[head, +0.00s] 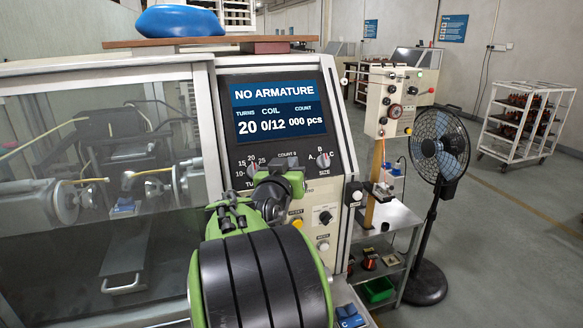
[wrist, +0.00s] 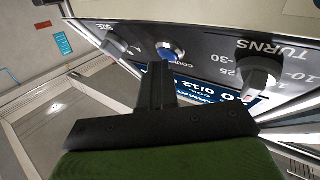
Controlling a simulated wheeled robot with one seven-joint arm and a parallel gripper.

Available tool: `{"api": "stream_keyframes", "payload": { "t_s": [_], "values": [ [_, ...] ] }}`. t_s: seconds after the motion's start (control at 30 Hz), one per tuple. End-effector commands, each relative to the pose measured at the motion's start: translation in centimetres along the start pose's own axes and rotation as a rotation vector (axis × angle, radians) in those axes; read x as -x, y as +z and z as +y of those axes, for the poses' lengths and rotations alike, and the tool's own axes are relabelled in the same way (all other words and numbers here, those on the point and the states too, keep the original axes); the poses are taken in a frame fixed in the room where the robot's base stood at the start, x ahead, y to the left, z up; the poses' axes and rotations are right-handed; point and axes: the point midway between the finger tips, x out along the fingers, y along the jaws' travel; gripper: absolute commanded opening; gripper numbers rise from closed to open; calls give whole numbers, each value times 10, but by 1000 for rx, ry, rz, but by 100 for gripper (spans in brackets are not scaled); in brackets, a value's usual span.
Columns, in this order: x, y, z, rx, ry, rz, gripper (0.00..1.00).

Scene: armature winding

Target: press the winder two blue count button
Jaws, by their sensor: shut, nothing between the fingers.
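The blue count button (wrist: 171,50) sits in a pale round collar on the winder's panel, beside the word COUNT, in the wrist view. My gripper (wrist: 160,66) is shut and empty, its narrow tips pointing at the panel. The tips overlap the lower edge of the button in the picture; I cannot tell whether they touch it. In the head view my green and black arm hides the button. The winder's screen (head: 279,108) reads NO ARMATURE, turns 20, coil 0/12, count 000 pcs. No winder number is readable.
The turns knob (wrist: 257,66) stands close to one side of the button, and the size knob (head: 323,160) to the other. A glass guard (head: 80,235) covers the machine's left. A fan (head: 440,150) and a small cart (head: 400,222) stand right.

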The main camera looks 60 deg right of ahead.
Motion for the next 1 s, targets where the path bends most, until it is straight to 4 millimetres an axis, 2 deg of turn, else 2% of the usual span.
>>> {"api": "stream_keyframes", "payload": {
  "t_s": [0.33, 0.8, 1.0],
  "values": [
    [5, -3, 4, -2, 0, 2, 0],
    [42, -30, 30, -2, -1, 3, 0],
    [45, -32, 33, -1, 0, 1, 0]
  ]
}}
